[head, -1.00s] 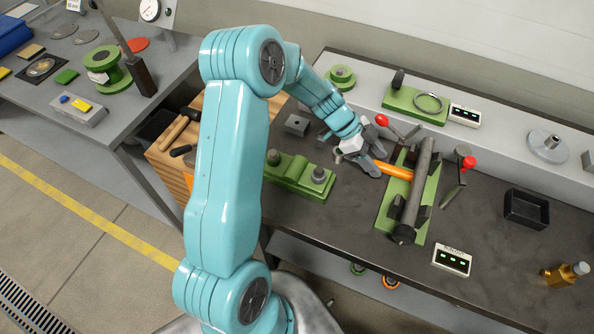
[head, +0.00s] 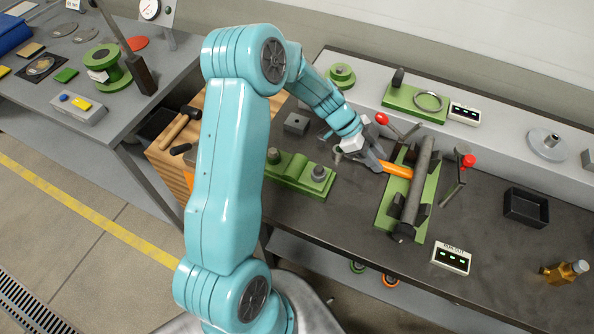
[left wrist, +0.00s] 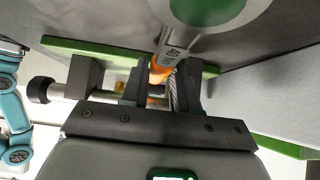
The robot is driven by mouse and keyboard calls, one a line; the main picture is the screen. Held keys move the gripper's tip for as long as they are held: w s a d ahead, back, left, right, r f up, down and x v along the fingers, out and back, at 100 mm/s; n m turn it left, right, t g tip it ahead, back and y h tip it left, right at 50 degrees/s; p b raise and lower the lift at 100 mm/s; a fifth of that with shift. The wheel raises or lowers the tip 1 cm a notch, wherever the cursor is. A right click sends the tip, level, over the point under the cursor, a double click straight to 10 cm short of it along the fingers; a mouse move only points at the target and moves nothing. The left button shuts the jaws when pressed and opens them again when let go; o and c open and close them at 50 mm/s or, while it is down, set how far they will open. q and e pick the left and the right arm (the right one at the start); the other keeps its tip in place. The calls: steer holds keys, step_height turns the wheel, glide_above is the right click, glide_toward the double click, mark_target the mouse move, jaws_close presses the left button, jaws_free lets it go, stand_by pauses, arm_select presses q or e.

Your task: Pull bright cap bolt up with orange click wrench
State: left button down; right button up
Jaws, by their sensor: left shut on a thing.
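The orange click wrench (head: 398,170) lies across the green fixture, its orange handle pointing left toward my left gripper. My left gripper (head: 376,162) is shut on the handle end. In the left wrist view the orange wrench part (left wrist: 160,72) shows between the dark fingers of my left gripper (left wrist: 163,88). A grey lettered shaft (left wrist: 172,48) leads up from there to a large round end with a green face. I cannot tell which bolt is the bright cap bolt; two grey posts stand on the green block (head: 296,178) to the left. My right gripper is out of view.
The green fixture (head: 386,217) carries a long dark bar (head: 418,185) close to the gripper. A black tray (head: 526,208), a display box (head: 451,258) and an amber bottle (head: 567,272) are farther right.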

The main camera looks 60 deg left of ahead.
arm_select(q)
step_height(320, 180, up, 5)
steer(key=shift+w+a+r, duration=0.1)
steer(key=shift+w, duration=0.05)
steer(key=shift+r, duration=0.55)
steer(key=shift+r, duration=0.15)
